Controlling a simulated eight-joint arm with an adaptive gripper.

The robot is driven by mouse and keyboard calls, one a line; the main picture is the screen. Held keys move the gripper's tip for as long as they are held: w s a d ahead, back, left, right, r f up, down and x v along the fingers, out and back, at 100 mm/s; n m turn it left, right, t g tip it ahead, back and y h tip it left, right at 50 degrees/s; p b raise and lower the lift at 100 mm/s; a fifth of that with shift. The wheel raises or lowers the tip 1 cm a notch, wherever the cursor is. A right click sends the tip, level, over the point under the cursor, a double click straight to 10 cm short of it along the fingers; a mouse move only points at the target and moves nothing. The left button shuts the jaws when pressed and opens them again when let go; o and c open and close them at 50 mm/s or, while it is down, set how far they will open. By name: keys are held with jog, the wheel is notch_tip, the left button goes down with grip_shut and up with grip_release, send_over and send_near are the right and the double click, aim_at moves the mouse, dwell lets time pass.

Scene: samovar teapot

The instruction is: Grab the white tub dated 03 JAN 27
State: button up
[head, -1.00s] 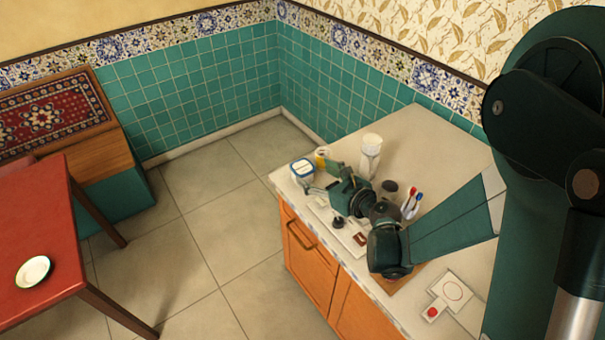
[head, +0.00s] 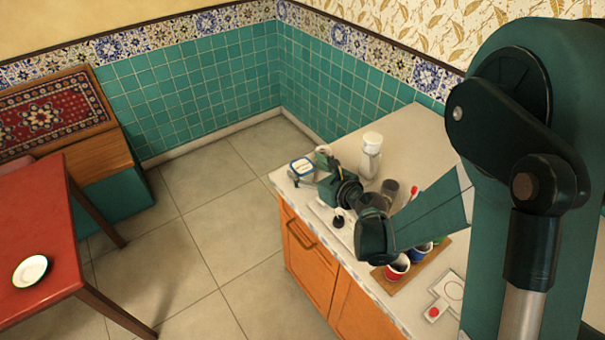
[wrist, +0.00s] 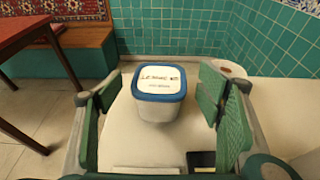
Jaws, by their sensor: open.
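A white tub with a blue-rimmed lid (wrist: 158,98) stands upright on the counter in the wrist view. Its lid carries handwriting and a smaller printed line, both too blurred to read as a date. The tub also shows at the counter's far left corner in the head view (head: 302,168). My gripper (wrist: 160,90) is open, with one green finger to the left and one to the right of the tub in the picture. I see a gap on both sides, and nothing is held. My gripper is close beside the tub in the head view (head: 313,174).
A round white container (wrist: 229,68) stands behind the right finger. A white-capped bottle (head: 371,155), a dark jar (head: 389,190) and several coloured cups on a wooden board (head: 432,256) stand along the counter. The counter's front edge is close to the tub.

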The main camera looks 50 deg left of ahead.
jog(key=shift+x, duration=1.25)
jog(key=c, duration=1.1)
